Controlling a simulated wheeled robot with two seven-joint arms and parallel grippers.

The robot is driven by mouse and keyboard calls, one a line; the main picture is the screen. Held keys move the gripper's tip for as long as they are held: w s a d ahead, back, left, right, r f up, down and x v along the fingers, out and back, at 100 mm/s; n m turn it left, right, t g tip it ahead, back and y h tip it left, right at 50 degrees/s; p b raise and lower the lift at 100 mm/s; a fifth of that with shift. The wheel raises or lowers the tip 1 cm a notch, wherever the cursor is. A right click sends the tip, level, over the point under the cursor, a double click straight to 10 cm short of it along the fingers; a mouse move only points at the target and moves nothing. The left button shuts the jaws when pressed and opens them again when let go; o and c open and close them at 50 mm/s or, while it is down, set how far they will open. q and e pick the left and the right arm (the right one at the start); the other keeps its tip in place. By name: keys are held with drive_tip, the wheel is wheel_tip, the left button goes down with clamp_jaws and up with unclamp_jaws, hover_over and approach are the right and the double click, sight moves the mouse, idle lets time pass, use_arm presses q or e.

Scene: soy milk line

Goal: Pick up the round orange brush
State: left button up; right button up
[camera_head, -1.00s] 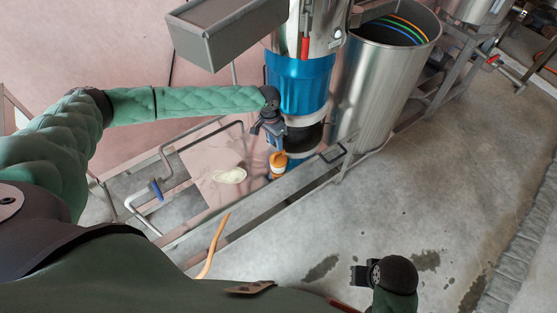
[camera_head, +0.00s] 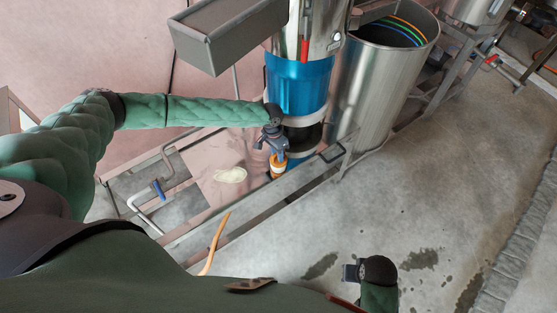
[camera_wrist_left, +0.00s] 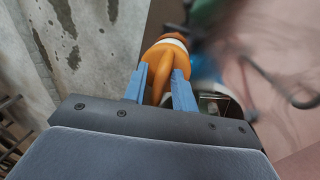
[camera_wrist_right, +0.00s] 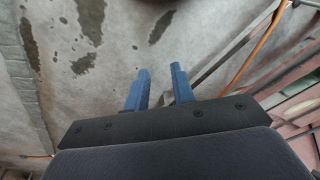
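The round orange brush (camera_head: 278,170) stands near the foot of the blue machine in the head view, with a white band around it. In the left wrist view its orange handle (camera_wrist_left: 162,62) lies between my left gripper's two blue fingers. My left gripper (camera_wrist_left: 160,88) is open around the handle; it also shows directly above the brush in the head view (camera_head: 275,150), covering its upper part. My right gripper (camera_wrist_right: 159,90) is open and empty, with its fingers over the concrete floor; it shows at the lower right of the head view (camera_head: 348,273).
A blue and steel machine (camera_head: 298,85) rises right behind the brush. A large steel drum (camera_head: 378,85) stands beside it. A metal frame rail (camera_head: 255,197) runs in front, with an orange hose (camera_head: 215,245). The floor at right is clear.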

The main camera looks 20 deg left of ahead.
use_arm(q)
clamp_jaws()
use_arm(e)
drive_tip(key=shift+s, duration=0.1)
use_arm(q)
drive_tip(key=shift+r, duration=0.1)
